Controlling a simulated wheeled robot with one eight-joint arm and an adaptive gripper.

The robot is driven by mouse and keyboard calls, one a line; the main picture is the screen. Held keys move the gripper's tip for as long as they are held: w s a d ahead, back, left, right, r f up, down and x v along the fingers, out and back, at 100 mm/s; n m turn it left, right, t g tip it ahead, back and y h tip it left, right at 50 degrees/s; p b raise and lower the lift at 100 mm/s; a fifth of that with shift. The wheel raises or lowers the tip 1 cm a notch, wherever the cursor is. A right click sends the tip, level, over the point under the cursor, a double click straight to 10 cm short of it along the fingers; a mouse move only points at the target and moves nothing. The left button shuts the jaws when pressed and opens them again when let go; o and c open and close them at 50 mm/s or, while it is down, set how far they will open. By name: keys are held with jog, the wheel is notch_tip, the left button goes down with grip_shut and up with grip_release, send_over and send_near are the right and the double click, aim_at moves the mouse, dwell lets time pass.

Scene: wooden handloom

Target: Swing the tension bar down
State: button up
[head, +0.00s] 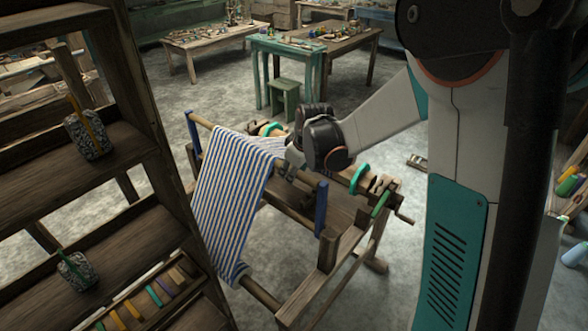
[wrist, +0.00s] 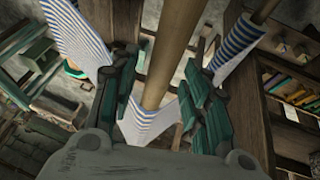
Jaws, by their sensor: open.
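The wooden loom (head: 300,298) carries blue-and-white striped cloth (head: 228,190), draped down its left side. Blue end arms stand at the left (head: 193,131) and right (head: 321,208) of the loom. The wooden tension bar (head: 202,121) shows at the left blue arm; cloth and my arm hide much of the rest. My gripper (head: 289,168) is over the cloth between the blue arms. In the wrist view, my gripper (wrist: 167,75) is open, with teal-padded fingers on either side of a round wooden bar (wrist: 168,50). I cannot tell whether they touch it.
A wooden shelf (head: 125,150) stands close on the left, holding speckled pots (head: 88,136). A hand crank (head: 402,213) sticks out at the loom's right. Another round bar (wrist: 264,10) lies at upper right in the wrist view. Tables (head: 340,45) stand behind; open floor (head: 225,85) lies between.

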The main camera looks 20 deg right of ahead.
grip_shut()
